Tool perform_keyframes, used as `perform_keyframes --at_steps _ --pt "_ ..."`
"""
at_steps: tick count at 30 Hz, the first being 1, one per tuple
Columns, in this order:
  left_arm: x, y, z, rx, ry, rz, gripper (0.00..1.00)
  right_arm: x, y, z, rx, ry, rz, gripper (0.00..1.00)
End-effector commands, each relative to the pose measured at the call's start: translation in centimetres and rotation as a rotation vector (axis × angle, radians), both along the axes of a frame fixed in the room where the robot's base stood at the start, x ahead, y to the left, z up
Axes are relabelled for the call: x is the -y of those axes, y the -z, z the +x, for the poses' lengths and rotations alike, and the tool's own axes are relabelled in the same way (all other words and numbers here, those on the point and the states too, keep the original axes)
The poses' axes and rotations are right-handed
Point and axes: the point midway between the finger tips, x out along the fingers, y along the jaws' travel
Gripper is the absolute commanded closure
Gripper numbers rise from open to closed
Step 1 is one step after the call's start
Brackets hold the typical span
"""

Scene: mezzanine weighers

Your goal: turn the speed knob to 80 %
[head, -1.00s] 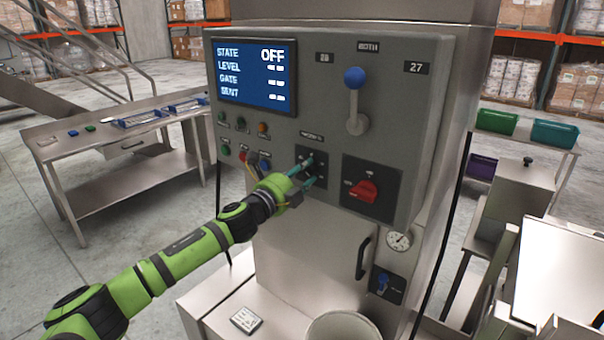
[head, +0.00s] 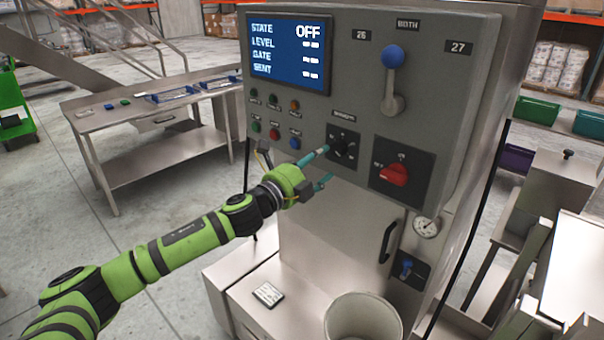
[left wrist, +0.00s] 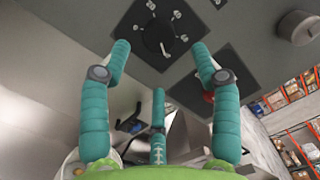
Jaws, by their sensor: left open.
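The speed knob (head: 345,148) is a small black knob on a black square plate in the panel's middle. Its plate label and scale are too small to read. My left gripper (head: 326,164) has teal fingers that are open and apart, just in front of and slightly below the plate. In the left wrist view nothing is between the fingers (left wrist: 160,52); the knob is beyond the tips. My right gripper is not in view.
The screen (head: 288,53) reads OFF. Several small push buttons (head: 275,134) are left of the plate. A red rotary switch (head: 393,173) is right of it, with a blue-tipped lever (head: 393,58) above. A white bin (head: 362,315) stands below. A steel table (head: 150,110) is behind left.

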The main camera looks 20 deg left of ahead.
Motion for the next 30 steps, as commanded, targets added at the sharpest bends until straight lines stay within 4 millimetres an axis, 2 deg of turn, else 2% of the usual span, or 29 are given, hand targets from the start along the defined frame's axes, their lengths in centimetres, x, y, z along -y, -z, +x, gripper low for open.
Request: perform_keyframes --at_steps 1,4,10,27,30 --pt "-0.5 0.3 -1.2 -0.003 0.000 0.002 0.37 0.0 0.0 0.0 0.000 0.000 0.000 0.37" --pt "-0.9 0.3 -3.0 -0.002 0.001 0.002 0.37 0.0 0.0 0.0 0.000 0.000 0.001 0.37" --pt "-1.6 0.4 -4.9 0.000 0.000 -0.001 0.37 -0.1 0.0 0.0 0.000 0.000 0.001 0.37" --pt "-1.7 0.3 -5.4 0.002 0.001 -0.001 0.37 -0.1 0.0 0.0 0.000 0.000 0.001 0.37" --pt "-1.9 1.0 -5.2 -0.011 -0.005 -0.014 0.37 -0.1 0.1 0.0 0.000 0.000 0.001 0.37"
